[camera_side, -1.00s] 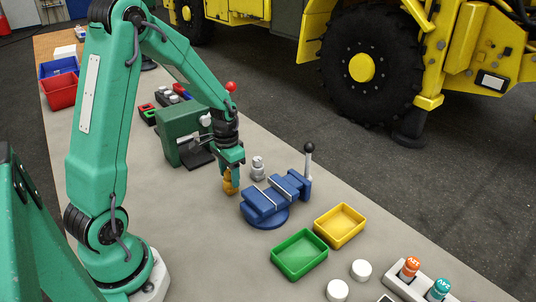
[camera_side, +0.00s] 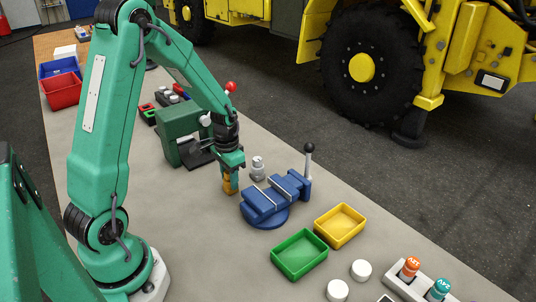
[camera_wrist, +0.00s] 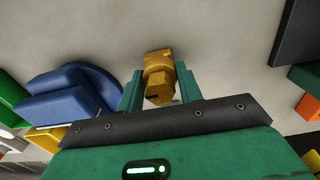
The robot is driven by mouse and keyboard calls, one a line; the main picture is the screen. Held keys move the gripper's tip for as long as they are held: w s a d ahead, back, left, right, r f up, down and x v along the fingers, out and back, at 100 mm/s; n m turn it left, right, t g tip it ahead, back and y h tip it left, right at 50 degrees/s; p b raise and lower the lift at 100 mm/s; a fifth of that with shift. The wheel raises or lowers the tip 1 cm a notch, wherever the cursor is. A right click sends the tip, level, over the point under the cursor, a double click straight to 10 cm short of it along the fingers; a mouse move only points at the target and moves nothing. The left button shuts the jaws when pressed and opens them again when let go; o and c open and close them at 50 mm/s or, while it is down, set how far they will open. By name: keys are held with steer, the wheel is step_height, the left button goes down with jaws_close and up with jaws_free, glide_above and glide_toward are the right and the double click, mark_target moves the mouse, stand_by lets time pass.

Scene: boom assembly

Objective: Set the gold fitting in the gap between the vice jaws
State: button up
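The gold fitting (camera_side: 230,187) stands upright on the bench, left of the blue vice. It also shows in the wrist view (camera_wrist: 158,75). My gripper (camera_side: 231,178) points down over it, with one finger on each side of its upper part. In the wrist view, my gripper's fingers (camera_wrist: 160,85) look open around the fitting, with narrow spaces beside it; contact is hard to judge. The blue vice (camera_side: 266,201) stands just to the right, its black-knobbed handle upright. Its jaws, edged with pale strips, have a gap between them. The vice is at left in the wrist view (camera_wrist: 65,98).
A silver fitting (camera_side: 258,168) stands behind, between my gripper and the vice. A green machine block (camera_side: 180,130) is behind to the left. The bench in front of the fitting is clear.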

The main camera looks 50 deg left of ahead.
steer(key=shift+r, duration=0.15)
steer(key=shift+r, duration=2.5)
steer(key=w+d+r, duration=0.2)
steer(key=d+r, duration=0.2)
steer(key=d, duration=0.2)
steer(key=w+d+r, duration=0.2)
steer(key=d+r, duration=0.2)
steer(key=d, duration=0.3)
steer(key=shift+w+d, duration=0.3)
steer(key=shift+w, duration=0.1)
steer(key=shift+f, duration=0.1)
steer(key=shift+f, duration=2.2)
steer(key=shift+f, duration=1.75)
